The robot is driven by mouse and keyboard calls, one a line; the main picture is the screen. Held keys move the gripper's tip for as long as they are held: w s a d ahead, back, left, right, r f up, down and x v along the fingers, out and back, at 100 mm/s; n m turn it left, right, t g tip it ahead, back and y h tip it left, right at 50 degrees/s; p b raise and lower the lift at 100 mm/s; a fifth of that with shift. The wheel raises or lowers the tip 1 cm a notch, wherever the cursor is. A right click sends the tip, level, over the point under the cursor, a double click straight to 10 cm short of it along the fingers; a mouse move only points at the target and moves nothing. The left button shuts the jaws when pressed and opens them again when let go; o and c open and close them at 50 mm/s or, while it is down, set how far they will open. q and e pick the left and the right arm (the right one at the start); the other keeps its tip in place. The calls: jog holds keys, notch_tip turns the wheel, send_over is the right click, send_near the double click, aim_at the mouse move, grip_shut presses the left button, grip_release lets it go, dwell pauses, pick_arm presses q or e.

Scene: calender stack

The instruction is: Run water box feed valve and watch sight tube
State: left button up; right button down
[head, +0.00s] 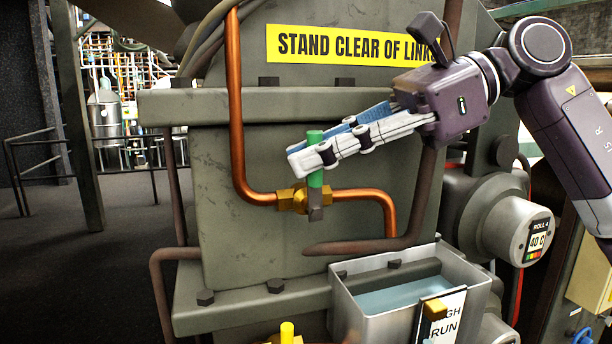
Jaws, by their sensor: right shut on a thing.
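My right gripper (314,156) reaches in from the right and is shut on the green valve handle (315,180). The handle stands upright on a brass valve body (290,199) in the copper feed pipe (236,110). The water box (385,314), a grey metal trough, stands below right with bluish water (402,296) in it. A white plate (448,318) with partly hidden lettering ending in "RUN" is on its front, with a brass fitting (433,309) before it. I cannot make out a level in a sight tube. My left gripper is not in view.
A yellow sign (350,45) reading "STAND CLEAR OF LINKS", its end covered by my gripper, is on the machine frame. A "ROLL 4" gauge (538,238) showing 40 C is at right. A yellow knob (287,332) is at the bottom. Open floor (90,260) lies left.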

jog(key=shift+w+d+y+b, duration=0.1)
jog(key=shift+d+y+b, duration=0.15)
jog(key=shift+y+b, duration=0.15)
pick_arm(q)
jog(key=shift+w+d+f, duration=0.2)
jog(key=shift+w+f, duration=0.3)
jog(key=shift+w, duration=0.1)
pick_arm(e)
jog(key=shift+r, duration=0.1)
jog(key=c, duration=2)
grip_release()
jog(key=shift+o, duration=0.2)
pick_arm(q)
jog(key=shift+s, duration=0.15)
pick_arm(e)
jog(key=v, duration=1.2)
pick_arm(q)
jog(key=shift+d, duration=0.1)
pick_arm(e)
jog(key=shift+w+d, duration=0.1)
jog(key=shift+w, duration=0.05)
